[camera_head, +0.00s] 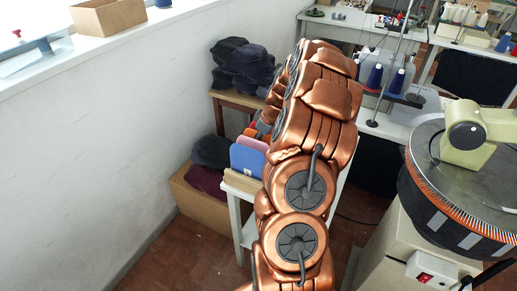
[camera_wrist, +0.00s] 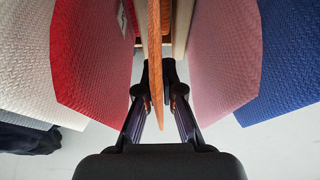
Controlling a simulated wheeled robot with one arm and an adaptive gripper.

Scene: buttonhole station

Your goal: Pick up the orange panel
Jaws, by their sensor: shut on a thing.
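The orange panel (camera_wrist: 154,45) shows edge-on in the wrist view, a thin upright strip at the middle. My gripper (camera_wrist: 158,88) has one finger on each side of it and is shut on it. The red panel (camera_wrist: 92,60) stands to its left and the pink panel (camera_wrist: 225,60) to its right, both apart from the fingers. In the head view my arm hides the gripper; a bit of orange (camera_head: 250,132) shows beside my arm, above the pink and blue panels.
A white panel (camera_wrist: 25,60) and a blue panel (camera_wrist: 293,60) stand further out. The panels are at a white table (camera_head: 236,188). A cardboard box (camera_head: 190,200) with dark cloth is to the left, and a round machine (camera_head: 425,205) to the right.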

